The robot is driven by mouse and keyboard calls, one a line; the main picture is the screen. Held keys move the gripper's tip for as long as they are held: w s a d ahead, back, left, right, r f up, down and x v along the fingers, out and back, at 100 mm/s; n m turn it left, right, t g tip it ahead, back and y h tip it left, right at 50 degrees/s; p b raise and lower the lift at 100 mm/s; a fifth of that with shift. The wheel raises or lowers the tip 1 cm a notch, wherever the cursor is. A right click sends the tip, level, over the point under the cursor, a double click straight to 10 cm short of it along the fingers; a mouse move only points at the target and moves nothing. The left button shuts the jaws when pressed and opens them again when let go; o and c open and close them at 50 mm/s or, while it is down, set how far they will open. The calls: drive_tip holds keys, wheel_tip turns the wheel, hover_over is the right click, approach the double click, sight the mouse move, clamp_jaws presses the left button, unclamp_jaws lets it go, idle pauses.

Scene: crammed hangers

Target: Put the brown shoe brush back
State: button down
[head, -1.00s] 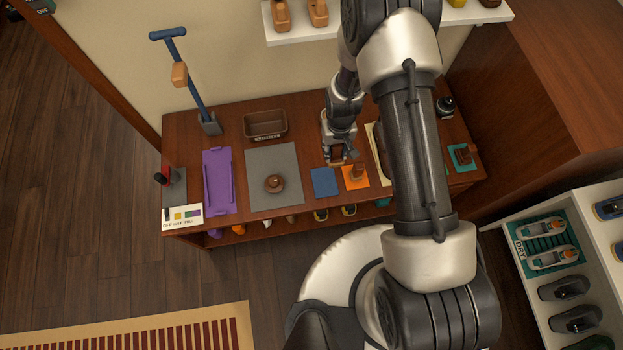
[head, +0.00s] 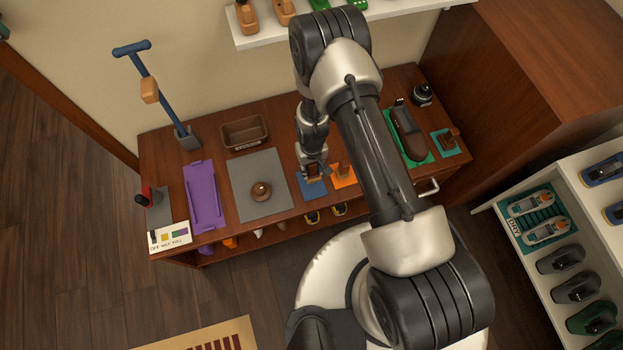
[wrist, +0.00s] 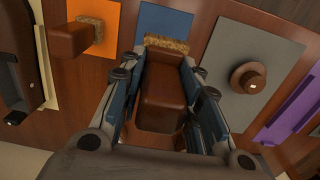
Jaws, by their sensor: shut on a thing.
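My gripper (head: 313,170) is shut on a brown shoe brush (wrist: 165,85). The brush has a brown body and tan bristles at its far end in the wrist view. It is over the blue mat (head: 312,189), which also shows behind the brush in the wrist view (wrist: 207,35). I cannot tell whether the bristles touch the mat. A second brown brush (wrist: 78,40) stands on the orange mat (head: 345,182) beside it.
A grey mat (head: 250,205) with a round brown object (head: 261,191) lies left of the blue mat. A purple tray (head: 203,196) lies farther left. A brown bin (head: 243,133) stands behind. A brown shoe (head: 408,132) is on a green mat at right.

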sight(311, 178)
wheel_tip(311, 178, down, 8)
drive_tip(key=shift+f+b, duration=0.2)
drive_tip(key=shift+b, duration=1)
drive_tip(key=shift+f+b, duration=0.35)
drive_tip(key=c, duration=1.2)
unclamp_jaws()
drive_tip(key=shift+r, duration=0.1)
drive_tip(key=shift+r+p, duration=0.15)
drive_tip(key=shift+p, duration=0.35)
wheel_tip(311, 178, up, 17)
drive_tip(key=p, duration=0.5)
drive_tip(key=shift+w+a+r+p, duration=0.1)
drive_tip(key=shift+w+r+p, duration=0.05)
drive_tip(key=shift+p, duration=0.15)
